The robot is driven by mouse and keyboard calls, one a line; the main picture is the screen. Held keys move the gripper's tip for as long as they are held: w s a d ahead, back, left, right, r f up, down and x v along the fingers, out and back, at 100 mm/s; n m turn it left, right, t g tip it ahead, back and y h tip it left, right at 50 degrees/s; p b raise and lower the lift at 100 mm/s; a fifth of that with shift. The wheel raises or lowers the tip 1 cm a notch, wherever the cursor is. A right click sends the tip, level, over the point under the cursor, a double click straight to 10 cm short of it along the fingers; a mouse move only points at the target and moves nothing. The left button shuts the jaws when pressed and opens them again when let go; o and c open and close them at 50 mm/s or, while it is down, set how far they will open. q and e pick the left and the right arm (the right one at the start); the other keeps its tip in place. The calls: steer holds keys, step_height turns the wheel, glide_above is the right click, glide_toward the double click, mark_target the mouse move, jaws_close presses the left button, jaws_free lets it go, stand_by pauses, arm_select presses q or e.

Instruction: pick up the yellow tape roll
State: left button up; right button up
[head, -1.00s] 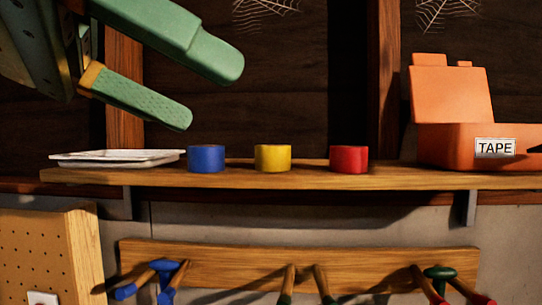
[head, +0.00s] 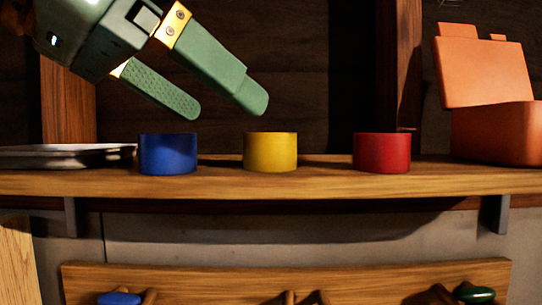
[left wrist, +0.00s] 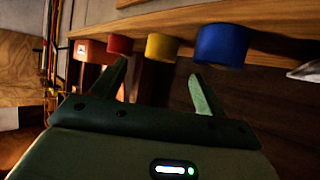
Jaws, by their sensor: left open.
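The yellow tape roll (head: 270,152) stands on the wooden shelf (head: 300,183), between the blue tape roll (head: 168,154) and the red tape roll (head: 382,153). My left gripper (head: 222,107) is open and empty. In the head view it is above the shelf, coming from the upper left, its fingertips above the gap between the blue and yellow rolls. In the left wrist view the yellow roll (left wrist: 162,47) shows beyond and between the open fingers (left wrist: 158,80), apart from them. My right gripper is not in view.
An orange box (head: 495,130) with a raised lid stands at the shelf's right end. A pale tray (head: 66,157) lies at the left end. A wooden rack (head: 290,278) with coloured-ended tools hangs below.

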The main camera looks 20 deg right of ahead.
mark_target(260, 135)
arm_select(q)
steer(key=shift+x, duration=0.9)
steer(key=shift+w+d+f, duration=0.2)
steer(key=shift+w+d, duration=0.15)
steer(key=shift+w, duration=0.1)
steer(key=p+x, duration=0.1)
steer(key=x, duration=0.3)
steer(key=shift+d+p, duration=0.3)
steer(key=shift+d, duration=0.1)
steer(key=shift+w+d+f, duration=0.1)
steer(key=shift+w+d, duration=0.05)
steer(key=shift+w, duration=0.05)
steer(key=shift+s+a, duration=0.15)
steer(key=shift+a, duration=0.05)
steer(key=c, duration=1)
steer(key=shift+d, duration=0.1)
steer(key=shift+c, duration=0.2)
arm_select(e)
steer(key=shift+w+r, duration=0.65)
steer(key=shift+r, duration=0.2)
